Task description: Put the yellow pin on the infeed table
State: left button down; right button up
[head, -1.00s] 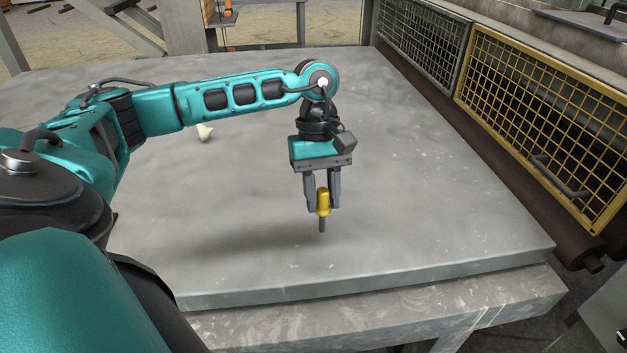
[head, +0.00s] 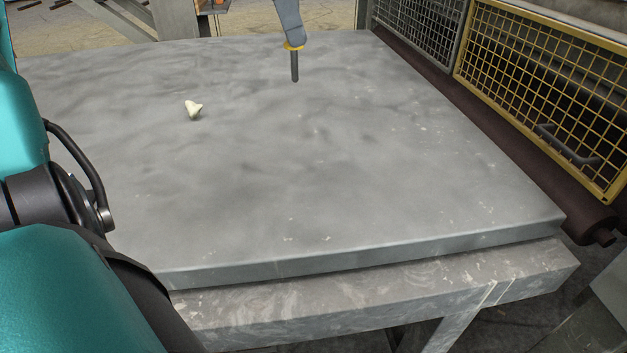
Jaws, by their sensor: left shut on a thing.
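The yellow pin (head: 294,47) shows at the top of the head view, upright, with a thin yellow rim and a dark shank pointing down. My left gripper (head: 291,38) is shut on it; only a grey finger end shows, hiding most of the yellow head, and the rest is cut off by the top edge. The infeed table (head: 330,170) is the broad grey slab below. The shank's tip shows against its far part; I cannot tell how high it is above the surface. My right gripper is not in view.
A small pale lump (head: 193,109) lies on the slab at the left. A yellow mesh guard (head: 540,100) and a dark roller (head: 540,170) run along the right side. The middle and front of the slab are clear.

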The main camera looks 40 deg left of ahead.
pick_arm(q)
jog(key=s+b+x, duration=0.1)
jog(key=x, duration=0.5)
jog(key=s+b+x, duration=0.1)
jog(key=x, duration=0.6)
jog(key=s+a+f+x, duration=0.1)
jog(key=x, duration=0.5)
jog(key=shift+f+b, duration=0.1)
jog(key=shift+b, duration=0.3)
jog(key=shift+f, duration=0.2)
jog(key=shift+r, duration=0.1)
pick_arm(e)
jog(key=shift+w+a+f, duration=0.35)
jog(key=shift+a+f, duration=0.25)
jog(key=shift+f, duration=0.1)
pick_arm(q)
jog(key=shift+f+b, duration=0.3)
jog(key=c, duration=0.8)
grip_release()
jog(key=shift+r, duration=0.15)
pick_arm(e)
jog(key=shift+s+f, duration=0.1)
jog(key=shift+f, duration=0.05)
